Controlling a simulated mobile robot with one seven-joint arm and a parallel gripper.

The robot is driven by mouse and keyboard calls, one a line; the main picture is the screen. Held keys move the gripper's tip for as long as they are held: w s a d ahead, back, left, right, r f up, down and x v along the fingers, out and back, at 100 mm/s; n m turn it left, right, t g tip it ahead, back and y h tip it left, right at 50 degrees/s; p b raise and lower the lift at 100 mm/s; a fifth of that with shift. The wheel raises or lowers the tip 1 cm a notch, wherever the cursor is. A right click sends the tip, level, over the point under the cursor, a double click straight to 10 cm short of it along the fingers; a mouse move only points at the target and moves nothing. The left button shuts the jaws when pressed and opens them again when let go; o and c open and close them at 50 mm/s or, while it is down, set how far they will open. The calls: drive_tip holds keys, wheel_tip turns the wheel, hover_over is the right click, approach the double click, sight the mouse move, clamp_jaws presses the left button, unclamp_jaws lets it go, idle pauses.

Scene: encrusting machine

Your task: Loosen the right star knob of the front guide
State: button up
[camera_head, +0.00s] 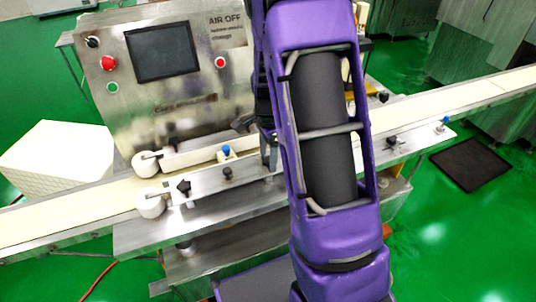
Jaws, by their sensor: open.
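The front guide (205,186) is a metal rail along the near side of the conveyor, partly hidden behind my purple arm. A black star knob (184,187) sits near its left end, and a smaller dark knob (227,173) is to the right of it. Another dark knob (391,141) shows right of my arm; I cannot tell for sure whether it is the right star knob. My gripper (269,157) shows only in part, dark and pointing down at the left edge of my arm, above the guide area. It is open, and no knob is visible between its fingers.
The control panel (230,75) with a dark screen stands behind the conveyor belt (60,217). White rollers (150,204) are at the guide's left end. Blue knobs (445,121) stick up from the rails. A white block (60,152) is at left.

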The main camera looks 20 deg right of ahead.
drive_tip(key=shift+c, duration=0.3)
clamp_jaws()
drive_tip(key=shift+n, duration=0.4)
drive_tip(key=n, duration=0.4)
drive_tip(key=shift+n+b, duration=0.3)
drive_tip(key=shift+b, duration=0.1)
drive_tip(key=n, duration=0.5)
drive_tip(key=shift+n+b, duration=0.3)
drive_tip(key=n, duration=0.5)
drive_tip(key=shift+n, duration=2.4)
